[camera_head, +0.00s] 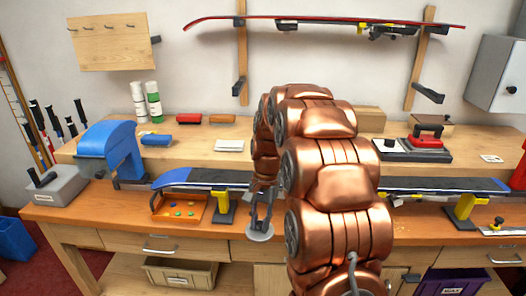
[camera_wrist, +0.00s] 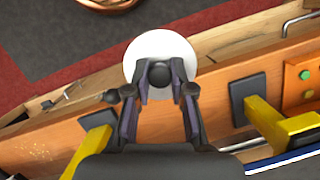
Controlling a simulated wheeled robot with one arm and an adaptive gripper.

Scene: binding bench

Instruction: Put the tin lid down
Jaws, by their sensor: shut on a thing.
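The tin lid (camera_head: 261,233) is a round, flat, pale grey disc with a dark knob. My gripper (camera_head: 262,212) is shut on it, at the front edge of the wooden bench (camera_head: 110,208). In the wrist view the lid (camera_wrist: 150,50) shows as a white disc, and the fingers of my gripper (camera_wrist: 159,82) close around its dark knob. The lid appears to be held in front of the bench edge, partly over the floor. Whether it touches anything is not clear.
A ski (camera_head: 205,178) lies across yellow supports (camera_head: 464,207) on the bench. An orange tray (camera_head: 168,208) with small coloured pieces sits left of my gripper. A blue machine (camera_head: 108,148) stands further left. Drawers and bins are below.

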